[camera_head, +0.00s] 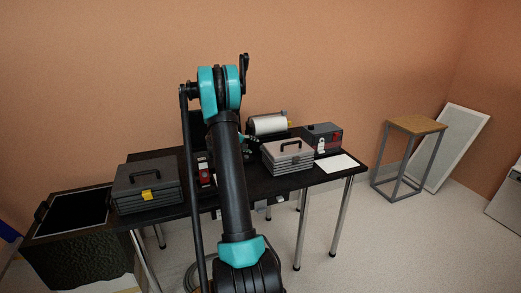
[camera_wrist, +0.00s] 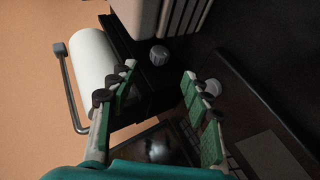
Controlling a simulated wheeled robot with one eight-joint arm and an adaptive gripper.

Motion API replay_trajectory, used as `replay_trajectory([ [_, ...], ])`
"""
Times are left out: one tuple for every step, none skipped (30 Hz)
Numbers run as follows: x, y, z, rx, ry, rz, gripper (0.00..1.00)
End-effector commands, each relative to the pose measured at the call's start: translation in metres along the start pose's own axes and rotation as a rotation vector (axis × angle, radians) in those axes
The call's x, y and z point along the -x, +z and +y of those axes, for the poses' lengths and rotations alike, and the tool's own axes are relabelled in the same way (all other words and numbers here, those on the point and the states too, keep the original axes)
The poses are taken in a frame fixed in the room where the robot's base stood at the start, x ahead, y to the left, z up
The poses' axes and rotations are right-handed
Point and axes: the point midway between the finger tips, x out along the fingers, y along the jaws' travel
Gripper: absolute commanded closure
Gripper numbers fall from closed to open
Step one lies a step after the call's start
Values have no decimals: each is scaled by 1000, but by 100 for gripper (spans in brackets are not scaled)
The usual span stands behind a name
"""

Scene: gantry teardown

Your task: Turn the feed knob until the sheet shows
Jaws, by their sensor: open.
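A ribbed grey knob (camera_wrist: 159,55) shows in the wrist view, on or beside the dark body near the white roll (camera_wrist: 93,65). It looks like the feed knob. My gripper (camera_wrist: 160,76) is open, with the green pads wide apart. The knob appears just beyond the fingertips, between their lines; I see no contact. I cannot make out a sheet coming from the roll.
The black table (camera_head: 262,190) holds a grey case (camera_head: 287,156), a dark toolbox (camera_head: 147,187) with a yellow latch, a dark box (camera_head: 322,138) and a white paper (camera_head: 337,163). A wood-topped stand (camera_head: 416,125) is at right. Floor between is clear.

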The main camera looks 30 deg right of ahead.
Motion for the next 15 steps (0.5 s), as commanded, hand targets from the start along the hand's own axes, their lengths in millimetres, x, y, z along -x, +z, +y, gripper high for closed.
replay_trajectory([
  [-11,1,0,-2,0,-3,51],
  [-17,0,0,-2,0,-2,51],
  [-25,0,0,-3,0,-2,51],
  [-31,1,0,-3,0,-2,51],
  [-37,1,0,-3,0,-2,51],
  [-44,0,0,-2,-1,-2,51],
  [-49,0,0,-1,-1,-2,51],
  [-54,0,0,-2,0,-2,51],
  [-60,0,0,-2,0,-1,51],
  [-64,0,0,-2,0,-1,51],
  [-68,0,0,-2,0,-1,51],
  [-72,0,0,-1,0,-1,51],
  [-75,0,0,-1,0,-1,51],
  [-78,0,0,-1,0,-1,51],
  [-81,0,0,-1,0,-1,51],
])
